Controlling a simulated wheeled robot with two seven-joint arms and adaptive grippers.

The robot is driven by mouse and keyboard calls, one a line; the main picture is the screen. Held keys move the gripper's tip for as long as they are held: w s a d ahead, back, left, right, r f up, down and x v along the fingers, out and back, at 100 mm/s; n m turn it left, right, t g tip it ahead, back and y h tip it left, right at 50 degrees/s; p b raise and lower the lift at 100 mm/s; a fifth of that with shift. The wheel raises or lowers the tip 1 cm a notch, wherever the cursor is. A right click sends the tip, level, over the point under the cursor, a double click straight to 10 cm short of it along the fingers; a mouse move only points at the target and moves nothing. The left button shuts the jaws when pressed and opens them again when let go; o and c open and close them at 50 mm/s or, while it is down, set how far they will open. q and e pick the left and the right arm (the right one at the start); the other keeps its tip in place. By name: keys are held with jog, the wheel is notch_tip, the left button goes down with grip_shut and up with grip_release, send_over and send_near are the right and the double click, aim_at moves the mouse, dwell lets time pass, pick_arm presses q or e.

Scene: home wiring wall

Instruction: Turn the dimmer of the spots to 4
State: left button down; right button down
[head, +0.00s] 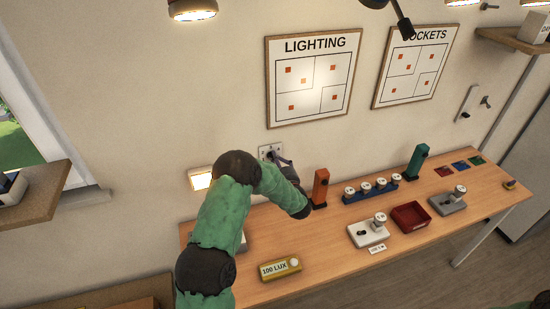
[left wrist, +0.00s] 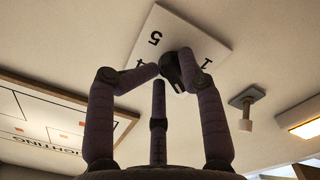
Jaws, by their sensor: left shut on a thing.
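The dimmer is a white square plate (head: 265,151) on the wall below the LIGHTING board, just above the table's back edge. In the left wrist view the plate (left wrist: 195,35) shows printed numbers, among them a 5 and a 1; another is partly hidden by a finger. Its dark round knob (left wrist: 172,70) sits between my fingertips. My left gripper (head: 281,160) reaches the plate from the front; in the wrist view the gripper (left wrist: 174,74) is shut on the knob. The knob's exact setting cannot be read. My right gripper is not in view.
A lit wall lamp (head: 200,180) is left of the dimmer. A small wall fitting (left wrist: 243,110) stands near the plate.

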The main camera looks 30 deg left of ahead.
pick_arm(q)
jog(key=shift+s+a+r+m+g+y+p, duration=0.1)
jog(key=shift+s+a+m+g+y+p, duration=0.1)
jog(key=shift+a, duration=0.2)
jog(key=shift+s+a+m+g+y+p, duration=0.1)
jog(key=shift+s+a+y+p, duration=0.1)
jog(key=shift+a, duration=0.2)
jog(key=shift+w+a+m, duration=0.1)
jog(key=shift+m, duration=0.3)
jog(key=shift+m+p, duration=0.3)
jog(key=shift+p, duration=0.1)
jog(key=c, duration=1.2)
grip_release()
jog(key=shift+a+m, duration=0.1)
jog(key=shift+m, duration=0.2)
jog(key=o, duration=0.4)
jog(key=shift+a, duration=0.1)
jog(key=shift+o, duration=1.2)
jog(key=shift+s+a+f, duration=0.25)
jog(key=shift+a, duration=0.05)
jog(key=shift+w+d+f, duration=0.1)
jog(key=shift+d+f, duration=0.05)
jog(key=shift+d, duration=0.2)
